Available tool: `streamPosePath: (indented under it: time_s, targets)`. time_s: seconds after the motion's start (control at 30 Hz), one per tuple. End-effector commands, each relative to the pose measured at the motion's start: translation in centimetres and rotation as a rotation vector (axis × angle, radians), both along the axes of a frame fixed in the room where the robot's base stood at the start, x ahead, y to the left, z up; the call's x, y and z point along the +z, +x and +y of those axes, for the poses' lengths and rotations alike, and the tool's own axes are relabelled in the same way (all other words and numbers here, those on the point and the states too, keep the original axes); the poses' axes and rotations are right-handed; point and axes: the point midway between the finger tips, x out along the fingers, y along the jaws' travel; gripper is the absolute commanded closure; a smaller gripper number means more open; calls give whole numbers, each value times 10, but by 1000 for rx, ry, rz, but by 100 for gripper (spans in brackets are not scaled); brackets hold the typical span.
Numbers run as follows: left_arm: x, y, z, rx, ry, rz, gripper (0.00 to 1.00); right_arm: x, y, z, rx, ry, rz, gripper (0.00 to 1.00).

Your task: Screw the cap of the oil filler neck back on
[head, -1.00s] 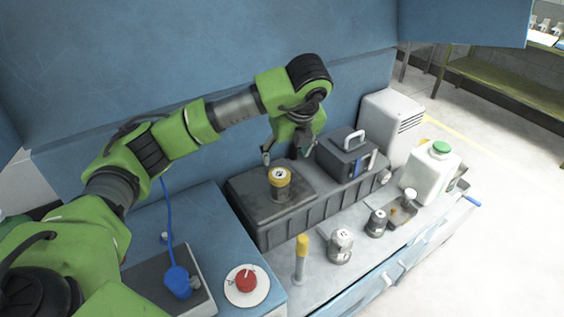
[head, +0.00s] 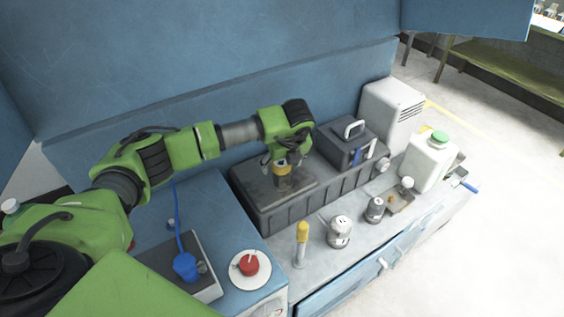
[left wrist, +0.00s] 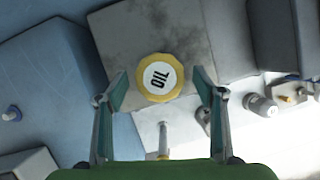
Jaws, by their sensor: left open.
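The yellow oil cap (left wrist: 157,77), with a white top reading OIL, sits on the filler neck on the grey box. In the head view the neck and cap (head: 282,176) show just under my left gripper (head: 283,165), partly covered by it. In the left wrist view my left gripper (left wrist: 160,88) is open, with its fingers on either side of the cap's lower edge and apart from it. Whether the cap is threaded on cannot be told. My right gripper is not in view.
The dark box (head: 265,215) carries a black case (head: 350,142) with a handle. A yellow-topped post (head: 302,236), metal canisters (head: 340,232) and a white jug (head: 430,160) stand on the bench in front and to the right. A red knob (head: 249,265) is at front left.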

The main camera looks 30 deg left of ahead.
Motion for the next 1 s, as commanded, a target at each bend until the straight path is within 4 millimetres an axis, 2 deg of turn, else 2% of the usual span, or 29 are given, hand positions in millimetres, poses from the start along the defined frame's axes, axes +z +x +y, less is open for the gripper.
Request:
streamPosePath:
  time_s: [0.13, 0.17, 0.3, 0.33, 0.53, 0.8, 1.0]
  targets:
    - [0, 0, 0, 0, 0, 0, 37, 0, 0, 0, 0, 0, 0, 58]
    - [0, 0, 0, 0, 0, 0, 40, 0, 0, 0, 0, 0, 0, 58]
    - [0, 0, 0, 0, 0, 0, 76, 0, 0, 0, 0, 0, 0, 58]
    - [0, 0, 0, 0, 0, 0, 78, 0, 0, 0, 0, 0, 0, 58]
    - [-2, -1, 1, -40, 0, 0, 78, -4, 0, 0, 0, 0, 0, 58]
    - [-4, -2, 4, -359, 0, -1, 78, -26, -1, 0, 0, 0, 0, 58]
    - [-1, -2, 3, -452, 0, 0, 78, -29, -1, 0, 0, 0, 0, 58]
